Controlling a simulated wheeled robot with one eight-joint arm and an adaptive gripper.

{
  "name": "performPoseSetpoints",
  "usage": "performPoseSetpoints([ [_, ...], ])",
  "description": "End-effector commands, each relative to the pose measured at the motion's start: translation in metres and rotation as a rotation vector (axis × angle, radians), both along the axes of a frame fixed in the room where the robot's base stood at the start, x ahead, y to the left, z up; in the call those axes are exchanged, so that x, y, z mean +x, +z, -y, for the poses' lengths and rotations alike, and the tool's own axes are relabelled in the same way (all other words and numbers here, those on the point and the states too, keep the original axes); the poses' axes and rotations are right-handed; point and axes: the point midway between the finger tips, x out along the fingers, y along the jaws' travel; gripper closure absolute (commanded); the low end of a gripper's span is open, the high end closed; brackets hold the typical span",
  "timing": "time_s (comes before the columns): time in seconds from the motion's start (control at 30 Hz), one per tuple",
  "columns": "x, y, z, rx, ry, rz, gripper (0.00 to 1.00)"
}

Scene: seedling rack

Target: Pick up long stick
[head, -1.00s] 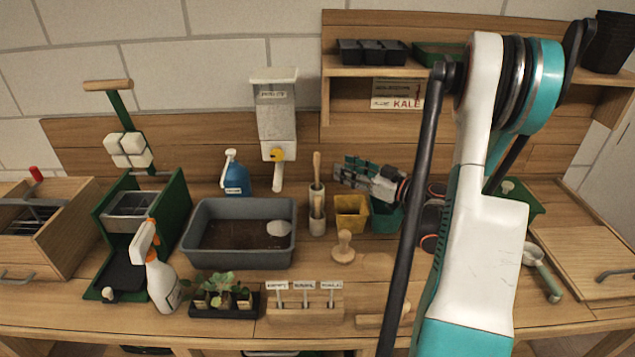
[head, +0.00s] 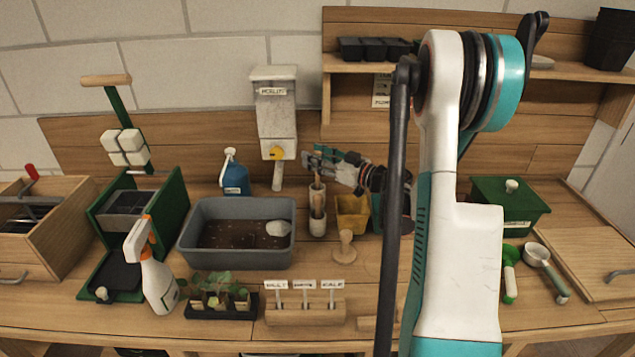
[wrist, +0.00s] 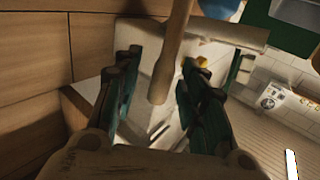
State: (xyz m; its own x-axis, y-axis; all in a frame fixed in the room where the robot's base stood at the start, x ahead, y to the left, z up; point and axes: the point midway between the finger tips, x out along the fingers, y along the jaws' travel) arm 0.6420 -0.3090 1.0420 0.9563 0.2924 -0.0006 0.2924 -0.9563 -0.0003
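The long wooden stick (wrist: 172,52) runs down between my open fingers in the wrist view, its rounded end showing. In the head view it stands in a pale cup (head: 317,226), its upper part largely hidden by my gripper (head: 312,158). A shorter wooden piece (head: 317,203) shows at the cup's mouth. My gripper also shows in the wrist view (wrist: 160,65), with one dark green finger on each side of the stick. I see gaps beside the stick, and the fingers are not closed on it.
A yellow pot (head: 351,214) stands right of the cup, and a wooden stamp (head: 346,246) in front. A grey soil tub (head: 237,262) is to the left. A white dispenser (head: 275,115) hangs behind. A green box (head: 509,207) stands at right.

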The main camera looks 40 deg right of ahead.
Motion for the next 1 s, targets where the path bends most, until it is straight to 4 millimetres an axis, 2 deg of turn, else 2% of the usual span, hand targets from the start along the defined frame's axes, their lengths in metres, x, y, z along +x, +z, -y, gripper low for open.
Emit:
performPoseSetpoints([
  [0.1,0.000,0.001,0.000,0.000,0.000,0.000,0.61],
  [0.27,-0.001,0.001,0.000,0.000,0.000,0.000,0.98],
  [0.3,-0.001,0.001,0.000,0.000,0.000,0.000,1.00],
  [0.67,-0.001,0.004,0.000,0.000,0.000,0.000,1.00],
  [0.77,0.000,0.015,0.000,0.000,0.000,0.000,1.00],
  [1.0,-0.001,0.062,0.000,0.000,0.000,0.000,1.00],
])
